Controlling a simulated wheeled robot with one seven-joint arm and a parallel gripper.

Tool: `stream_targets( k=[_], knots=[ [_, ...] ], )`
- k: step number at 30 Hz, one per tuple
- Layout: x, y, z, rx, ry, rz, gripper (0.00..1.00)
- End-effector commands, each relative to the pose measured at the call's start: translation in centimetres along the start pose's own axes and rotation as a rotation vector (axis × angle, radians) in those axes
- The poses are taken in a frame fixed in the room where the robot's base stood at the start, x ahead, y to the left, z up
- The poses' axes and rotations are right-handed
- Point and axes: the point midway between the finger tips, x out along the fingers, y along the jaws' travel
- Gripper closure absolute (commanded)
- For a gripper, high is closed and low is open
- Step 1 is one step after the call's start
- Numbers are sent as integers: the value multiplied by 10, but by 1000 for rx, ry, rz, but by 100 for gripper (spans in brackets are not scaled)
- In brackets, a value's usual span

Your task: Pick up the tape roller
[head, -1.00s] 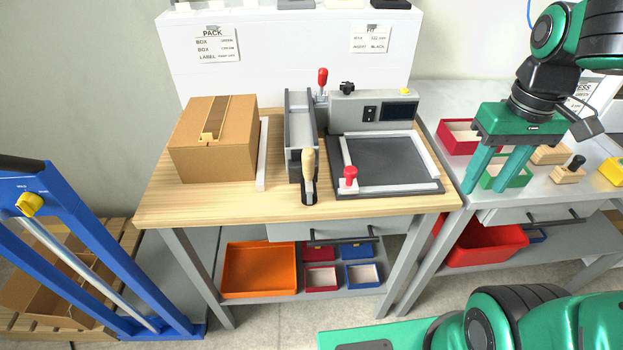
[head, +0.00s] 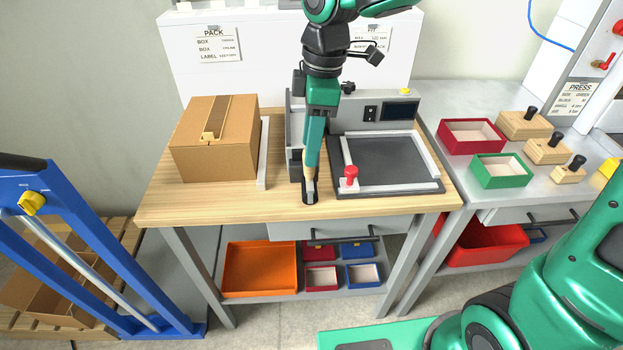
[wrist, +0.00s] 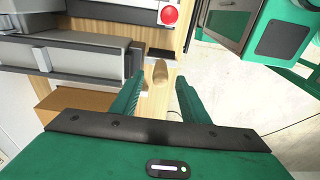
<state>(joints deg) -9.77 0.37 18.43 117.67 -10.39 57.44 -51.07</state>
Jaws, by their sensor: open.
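The tape roller (head: 309,184) stands at the front edge of the wooden bench, with a pale wooden handle pointing up and a dark lower part. My gripper (head: 312,160) is over it, pointing down; its fingers overlap the upper handle in the head view, seen edge-on. In the wrist view the rounded wooden handle (wrist: 161,72) shows in the gap between the two green fingers of my gripper (wrist: 159,80). The gripper is open, with space on both sides of the handle. I cannot tell how far down the handle the fingertips reach.
A closed cardboard box (head: 213,140) stands left on the bench (head: 220,206). A grey machine with a framed dark plate (head: 385,160) and red knob (head: 351,172) is close at right. The front bench strip is clear. A blue frame (head: 75,230) stands at far left.

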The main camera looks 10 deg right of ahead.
Motion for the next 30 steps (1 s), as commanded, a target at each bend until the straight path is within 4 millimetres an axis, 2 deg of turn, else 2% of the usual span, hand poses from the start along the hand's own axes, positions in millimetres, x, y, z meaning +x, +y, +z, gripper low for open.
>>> stream_targets(
  k=[5, 13, 23, 28, 30],
  knots=[
    [12, 0, 2, 2, -2, -2, 59],
    [48, 0, 3, 2, -2, -3, 59],
    [54, 1, 3, 4, -1, 1, 59],
    [54, 1, 3, 4, -1, 1, 97],
    [54, 1, 3, 4, -1, 1, 100]
  ],
)
